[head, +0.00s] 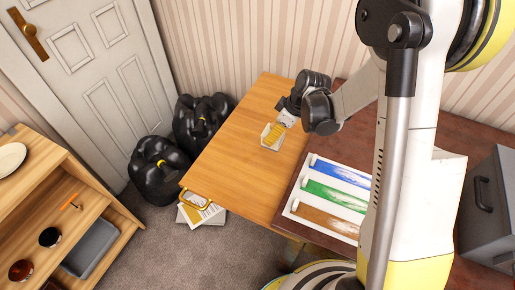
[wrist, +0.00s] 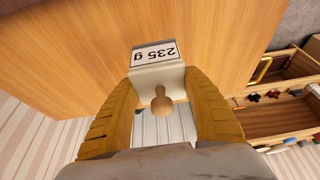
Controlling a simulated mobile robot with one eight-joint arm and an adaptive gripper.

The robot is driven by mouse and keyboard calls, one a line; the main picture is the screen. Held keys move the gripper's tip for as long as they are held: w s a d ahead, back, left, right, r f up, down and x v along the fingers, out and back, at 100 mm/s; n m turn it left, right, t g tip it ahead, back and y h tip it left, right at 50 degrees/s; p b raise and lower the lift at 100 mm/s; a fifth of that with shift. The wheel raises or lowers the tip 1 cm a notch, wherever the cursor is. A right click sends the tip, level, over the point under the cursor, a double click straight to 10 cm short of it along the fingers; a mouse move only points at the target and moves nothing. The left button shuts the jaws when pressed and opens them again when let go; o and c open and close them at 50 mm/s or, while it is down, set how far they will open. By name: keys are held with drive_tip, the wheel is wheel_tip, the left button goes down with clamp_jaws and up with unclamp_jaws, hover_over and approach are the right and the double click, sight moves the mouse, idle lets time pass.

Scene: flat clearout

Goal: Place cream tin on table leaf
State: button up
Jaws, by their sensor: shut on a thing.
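The cream tin (head: 266,142) is a small pale box over the light wooden table leaf (head: 235,130) in the head view. In the wrist view the tin (wrist: 160,78) shows a round wooden knob on its lid and a white label reading "235 g". My gripper (head: 274,133) has its yellow fingers shut on the tin, one on each side; the gripper (wrist: 158,85) also shows this in the wrist view. The leaf (wrist: 70,50) fills much of the wrist view beneath the tin. I cannot tell whether the tin touches the leaf.
A painted colour-stripe sheet (head: 330,195) lies on the dark red-brown tabletop right of the leaf, with a grey metal box (head: 488,205) farther right. Black bags (head: 160,170) stand on the floor beyond the leaf's left edge. A wooden shelf unit (head: 75,205) stands at left. The leaf around the tin is clear.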

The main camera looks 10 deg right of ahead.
drive_tip(key=a+f, duration=0.2)
drive_tip(key=a+f+b, duration=0.1)
drive_tip(key=a, duration=0.1)
drive_tip(key=shift+w+a, duration=0.1)
drive_tip(key=shift+w, duration=0.25)
drive_tip(key=shift+f+b, duration=1.05)
drive_tip(key=shift+f, duration=0.7)
drive_tip(key=shift+f, duration=0.1)
drive_tip(key=shift+f, duration=0.2)
drive_tip(key=o, duration=1.4)
drive_tip(key=shift+r, duration=0.1)
drive_tip(key=shift+c, duration=0.2)
drive_tip(key=shift+r, duration=0.1)
